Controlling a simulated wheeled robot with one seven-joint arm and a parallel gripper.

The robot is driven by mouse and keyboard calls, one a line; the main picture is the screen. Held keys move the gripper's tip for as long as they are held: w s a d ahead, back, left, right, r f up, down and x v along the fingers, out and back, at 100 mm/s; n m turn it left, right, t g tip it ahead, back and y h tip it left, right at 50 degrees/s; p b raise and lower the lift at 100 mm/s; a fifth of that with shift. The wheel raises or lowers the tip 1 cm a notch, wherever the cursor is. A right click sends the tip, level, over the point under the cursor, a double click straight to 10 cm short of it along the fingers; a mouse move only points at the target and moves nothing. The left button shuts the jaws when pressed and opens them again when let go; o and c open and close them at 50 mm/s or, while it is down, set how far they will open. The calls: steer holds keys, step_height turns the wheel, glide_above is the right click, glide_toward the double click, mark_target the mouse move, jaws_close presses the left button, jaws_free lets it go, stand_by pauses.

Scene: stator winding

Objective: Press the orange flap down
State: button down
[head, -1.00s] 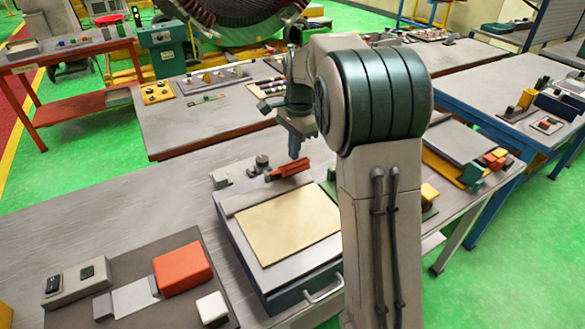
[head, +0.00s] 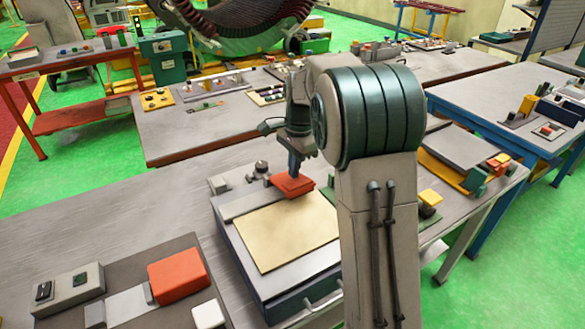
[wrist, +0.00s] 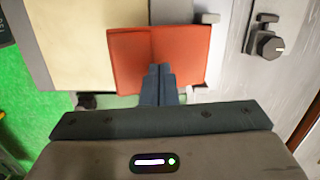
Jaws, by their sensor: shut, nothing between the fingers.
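The orange flap (head: 292,187) sits at the back of a box-like unit with a cream panel (head: 285,235). In the wrist view the flap (wrist: 190,60) shows as a flat orange rectangle lying across the cream panel's edge. My gripper (head: 294,174) points down at the flap, with its tips at or just above the flap's top. In the wrist view the two dark fingers of my gripper (wrist: 160,69) are together, empty, and overlap the flap's middle. I cannot tell for sure whether they touch it.
A grey knob (wrist: 268,44) is beside the flap. A dark mat (head: 125,265) at front left holds a separate orange block (head: 178,275), a switch box (head: 67,288) and a white block (head: 208,314). The grey bench (head: 140,215) left of the unit is clear.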

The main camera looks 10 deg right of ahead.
mark_target(301, 176)
steer(key=shift+r, duration=0.1)
steer(key=d+p, duration=0.1)
steer(key=w+d+r+p, duration=0.1)
steer(key=shift+w+d+r, duration=0.1)
steer(key=shift+d, duration=0.4)
step_height(301, 176, up, 14)
steer(key=d, duration=0.1)
steer(key=shift+w+f, duration=0.25)
steer(key=shift+s, duration=0.1)
stand_by(0.5)
